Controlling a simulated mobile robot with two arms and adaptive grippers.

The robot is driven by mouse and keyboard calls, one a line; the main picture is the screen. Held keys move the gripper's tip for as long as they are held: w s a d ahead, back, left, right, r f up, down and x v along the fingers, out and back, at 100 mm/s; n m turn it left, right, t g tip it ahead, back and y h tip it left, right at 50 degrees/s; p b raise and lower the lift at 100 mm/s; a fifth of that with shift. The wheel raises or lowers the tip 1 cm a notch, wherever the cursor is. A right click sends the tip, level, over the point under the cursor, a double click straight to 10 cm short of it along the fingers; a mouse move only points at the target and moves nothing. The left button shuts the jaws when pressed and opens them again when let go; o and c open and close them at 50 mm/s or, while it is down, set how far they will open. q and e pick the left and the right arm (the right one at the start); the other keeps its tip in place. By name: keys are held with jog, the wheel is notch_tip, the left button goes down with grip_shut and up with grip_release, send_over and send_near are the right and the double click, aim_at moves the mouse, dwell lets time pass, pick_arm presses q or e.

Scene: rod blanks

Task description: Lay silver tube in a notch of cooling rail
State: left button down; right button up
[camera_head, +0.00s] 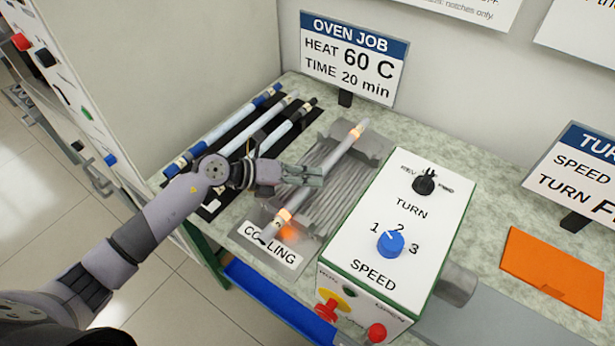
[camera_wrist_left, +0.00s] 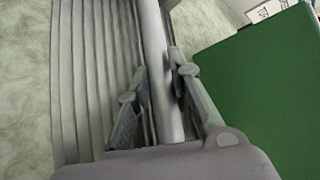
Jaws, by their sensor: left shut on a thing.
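The silver tube (camera_head: 341,151) has glowing orange bands near both ends and slants over the cooling rail (camera_head: 341,201). The rail is grey with long parallel notches and a white COOLING label at its near end. My left gripper (camera_head: 314,174) is shut on the tube around its middle. In the left wrist view the tube (camera_wrist_left: 157,50) runs between the two fingers (camera_wrist_left: 158,80), with the rail's ridges (camera_wrist_left: 88,70) to its left. I cannot tell whether the tube rests in a notch or hangs just above. My right gripper is not in view.
Left of the rail, a black rack (camera_head: 239,129) holds several blue, white and dark-ended rods. Close on the right stands a white-topped control box (camera_head: 411,210) with green sides, knobs and buttons. An OVEN JOB sign (camera_head: 352,58) stands behind. An orange sheet (camera_head: 553,271) lies at right.

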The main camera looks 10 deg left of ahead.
pick_arm(q)
jog(key=c, duration=1.5)
grip_release()
jog(key=shift+f, duration=0.1)
jog(key=shift+o, duration=0.3)
jog(key=shift+a+r, duration=0.15)
jog(key=shift+r, duration=0.05)
jog(key=shift+b+v, duration=0.95)
jog(key=shift+v, duration=4.95)
